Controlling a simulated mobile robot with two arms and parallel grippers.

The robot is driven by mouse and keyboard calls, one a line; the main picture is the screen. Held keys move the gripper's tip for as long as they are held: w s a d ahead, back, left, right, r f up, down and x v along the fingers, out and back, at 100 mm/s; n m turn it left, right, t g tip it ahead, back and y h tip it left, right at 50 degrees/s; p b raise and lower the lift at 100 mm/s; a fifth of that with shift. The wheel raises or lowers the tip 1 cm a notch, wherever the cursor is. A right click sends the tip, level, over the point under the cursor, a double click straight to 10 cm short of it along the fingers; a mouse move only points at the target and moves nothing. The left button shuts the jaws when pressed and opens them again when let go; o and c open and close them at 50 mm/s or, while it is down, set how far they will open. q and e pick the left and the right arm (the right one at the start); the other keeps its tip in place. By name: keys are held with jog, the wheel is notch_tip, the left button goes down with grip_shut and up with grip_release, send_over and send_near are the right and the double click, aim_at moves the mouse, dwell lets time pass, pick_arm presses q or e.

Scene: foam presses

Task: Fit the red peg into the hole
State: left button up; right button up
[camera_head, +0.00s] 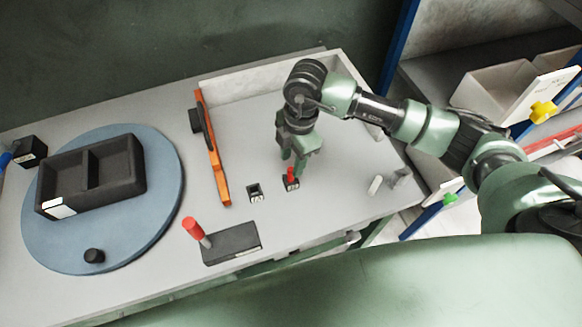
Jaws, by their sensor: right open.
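A small red peg (291,174) stands upright in a small black block (292,185) with a white label, on the grey tabletop. A similar small black block (255,193) with an open hole in its top stands a little to its left. My right gripper (293,161) points down directly above the red peg, its green fingers open and around or just behind the peg's top. I cannot tell whether the fingers touch it. My left gripper is not in view.
A dark box (235,242) with a red-topped lever (190,227) stands at the front edge. An orange bar (215,155) lies left of the blocks. A blue round plate (160,220) carries a black two-part tray (120,165). A small white piece (376,185) lies right.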

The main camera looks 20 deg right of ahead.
jog(key=r, duration=0.3)
jog(key=shift+d+r, duration=0.25)
jog(key=shift+r, duration=0.1)
